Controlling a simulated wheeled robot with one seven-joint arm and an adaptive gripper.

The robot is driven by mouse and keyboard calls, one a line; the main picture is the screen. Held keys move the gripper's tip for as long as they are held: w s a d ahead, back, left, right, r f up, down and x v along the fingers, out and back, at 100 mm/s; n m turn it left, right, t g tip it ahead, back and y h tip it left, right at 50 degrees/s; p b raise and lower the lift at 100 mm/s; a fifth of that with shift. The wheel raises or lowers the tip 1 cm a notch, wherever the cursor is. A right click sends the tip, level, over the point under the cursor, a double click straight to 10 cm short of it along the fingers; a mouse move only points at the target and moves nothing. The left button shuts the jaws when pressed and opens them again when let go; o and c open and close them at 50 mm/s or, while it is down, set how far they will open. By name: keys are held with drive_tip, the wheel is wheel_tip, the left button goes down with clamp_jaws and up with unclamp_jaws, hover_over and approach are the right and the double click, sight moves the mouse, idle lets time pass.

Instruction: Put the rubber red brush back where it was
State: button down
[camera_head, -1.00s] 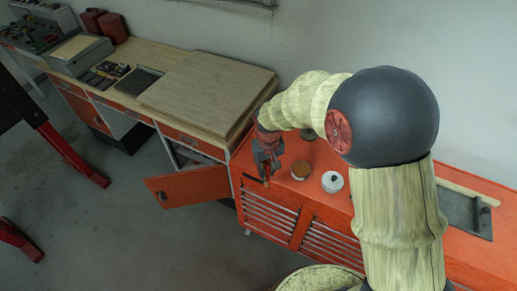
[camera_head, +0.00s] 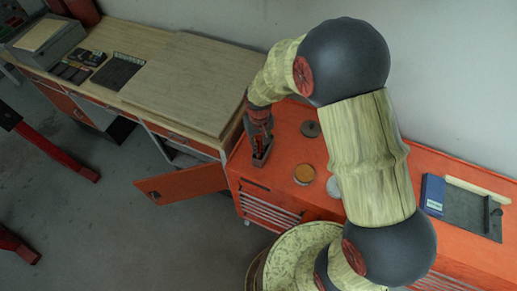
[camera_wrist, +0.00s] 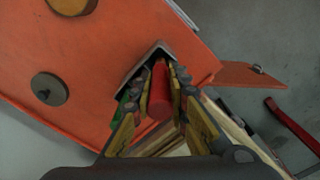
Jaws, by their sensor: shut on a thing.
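The red brush (camera_wrist: 160,88) shows in the wrist view as a red cylinder between the yellow fingers of my gripper (camera_wrist: 166,76), which is shut on it. A small grey open holder (camera_wrist: 142,63) surrounds the fingertip area on its far sides. In the head view my gripper (camera_head: 259,146) is at the left end of the orange cabinet top, over the grey holder (camera_head: 261,161). The brush is mostly hidden by the fingers there. I cannot tell whether its lower end touches the holder's floor. A green thing (camera_wrist: 127,106) shows beside the left finger.
The orange cabinet top (camera_head: 285,165) also bears an amber round tin (camera_head: 304,174), a dark round lid (camera_head: 311,129) and a white pot (camera_head: 335,187) partly behind my arm. A wooden workbench (camera_head: 150,95) adjoins at left, with an open orange door (camera_head: 182,184) below.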

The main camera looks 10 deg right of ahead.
sight(259, 150)
drive_tip(key=shift+s+f, duration=0.15)
drive_tip(key=shift+f, duration=1.9)
drive_tip(key=shift+f, duration=0.15)
drive_tip(key=c, duration=1.7)
unclamp_jaws()
